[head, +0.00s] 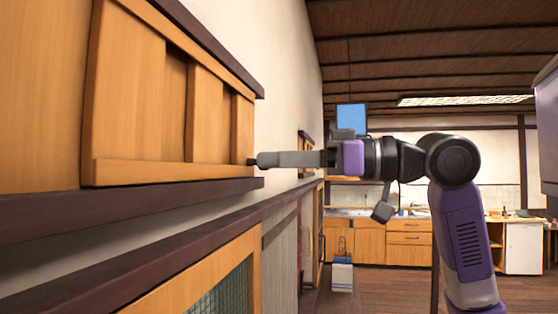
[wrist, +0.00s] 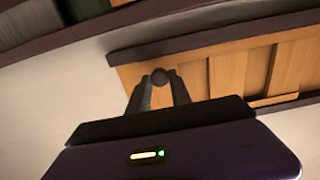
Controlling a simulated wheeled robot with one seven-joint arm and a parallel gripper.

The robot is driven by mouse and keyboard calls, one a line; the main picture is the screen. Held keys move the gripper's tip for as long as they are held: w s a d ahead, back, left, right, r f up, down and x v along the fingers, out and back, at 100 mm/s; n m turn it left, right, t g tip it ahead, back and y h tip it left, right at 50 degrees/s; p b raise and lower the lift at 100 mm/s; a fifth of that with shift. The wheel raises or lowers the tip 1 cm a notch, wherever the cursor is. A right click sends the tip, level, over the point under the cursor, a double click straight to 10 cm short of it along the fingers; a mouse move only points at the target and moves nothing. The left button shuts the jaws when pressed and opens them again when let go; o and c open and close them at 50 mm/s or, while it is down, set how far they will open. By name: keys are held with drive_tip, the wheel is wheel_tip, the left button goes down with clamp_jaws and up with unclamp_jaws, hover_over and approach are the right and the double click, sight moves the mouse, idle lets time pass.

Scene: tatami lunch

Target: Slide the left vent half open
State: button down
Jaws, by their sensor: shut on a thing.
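The wooden vent (head: 125,90) is set high on the left wall in the head view, with upright slats and darker recessed strips between them. It also shows in the wrist view (wrist: 225,73), running off to the right. My gripper (head: 262,159) is at the vent's right end, near its lower edge, in the head view. In the wrist view my gripper (wrist: 160,85) has its fingers shut on a small dark round knob (wrist: 160,76) at the vent's left end. The fingers hide part of the knob. How far the vent stands open I cannot tell.
Dark wooden rails run above and below (head: 130,205) the vent. Under them is a wooden frame with a mesh panel (head: 222,293). A kitchen counter (head: 405,240) stands far back.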

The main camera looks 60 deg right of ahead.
idle(0.3)
drive_tip(key=shift+s+a, duration=0.3)
drive_tip(key=shift+a, duration=0.45)
drive_tip(key=shift+s+a, duration=0.25)
drive_tip(key=shift+a, duration=0.5)
drive_tip(key=shift+d, duration=0.1)
drive_tip(key=c, duration=1.2)
unclamp_jaws()
drive_tip(key=shift+s+d+b, duration=0.1)
drive_tip(key=shift+b, duration=0.2)
drive_tip(key=b, duration=0.2)
approach(238, 160)
drive_tip(key=v, duration=0.3)
drive_tip(key=shift+s+d, duration=0.15)
drive_tip(key=shift+s, duration=0.1)
